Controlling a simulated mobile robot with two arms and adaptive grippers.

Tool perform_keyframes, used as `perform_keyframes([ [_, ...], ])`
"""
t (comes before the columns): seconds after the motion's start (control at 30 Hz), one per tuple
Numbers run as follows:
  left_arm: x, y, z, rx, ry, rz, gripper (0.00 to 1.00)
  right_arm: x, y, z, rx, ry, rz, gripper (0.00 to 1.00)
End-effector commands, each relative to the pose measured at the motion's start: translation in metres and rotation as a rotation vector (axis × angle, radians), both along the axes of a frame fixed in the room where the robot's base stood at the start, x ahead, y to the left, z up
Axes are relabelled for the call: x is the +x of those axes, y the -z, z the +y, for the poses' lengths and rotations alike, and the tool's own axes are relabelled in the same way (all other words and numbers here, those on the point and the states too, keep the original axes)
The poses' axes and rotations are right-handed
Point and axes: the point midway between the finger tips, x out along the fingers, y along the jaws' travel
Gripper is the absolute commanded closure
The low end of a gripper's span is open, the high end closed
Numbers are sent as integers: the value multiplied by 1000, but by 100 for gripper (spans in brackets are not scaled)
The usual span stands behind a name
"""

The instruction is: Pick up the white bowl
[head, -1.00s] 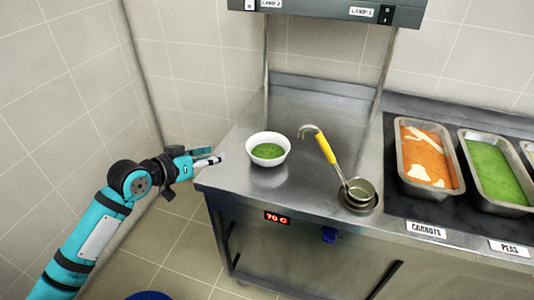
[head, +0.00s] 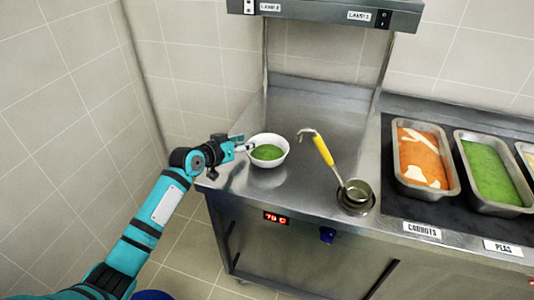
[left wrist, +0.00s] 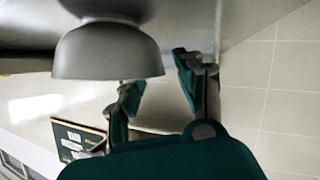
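The white bowl (head: 282,143) holds green soup and stands upright near the left end of the steel counter. My left gripper (head: 244,143) is at the bowl's left rim. In the left wrist view the bowl (left wrist: 107,50) shows upside down and grey. There the left gripper's two fingers (left wrist: 158,75) are spread apart, one near the bowl's rim and the other beyond its right side. I cannot tell whether either finger touches the bowl. My right gripper is not in view.
A yellow-handled ladle (head: 323,150) leans in a round well (head: 356,207) right of the bowl. Pans of orange (head: 456,186) and green food stand further right. A lamp shelf (head: 320,12) on posts hangs over the counter's back. The counter behind the bowl is clear.

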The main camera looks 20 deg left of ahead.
Motion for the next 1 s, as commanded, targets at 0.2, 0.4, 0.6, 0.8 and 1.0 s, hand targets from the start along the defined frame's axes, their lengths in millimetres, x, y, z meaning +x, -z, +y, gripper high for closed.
perform_keyframes([
  [0.2, 25, 9, -10, -1, 0, 0, 63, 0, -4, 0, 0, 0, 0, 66],
  [0.4, 28, 11, -11, 0, -1, -1, 63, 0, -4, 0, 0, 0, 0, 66],
  [0.6, 27, 11, -11, 0, -1, 0, 79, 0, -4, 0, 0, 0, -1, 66],
  [0.8, 27, 11, -11, 0, -1, 0, 100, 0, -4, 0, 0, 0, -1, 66],
  [1.0, 27, 10, -11, -1, -2, -1, 100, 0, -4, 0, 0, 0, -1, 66],
])
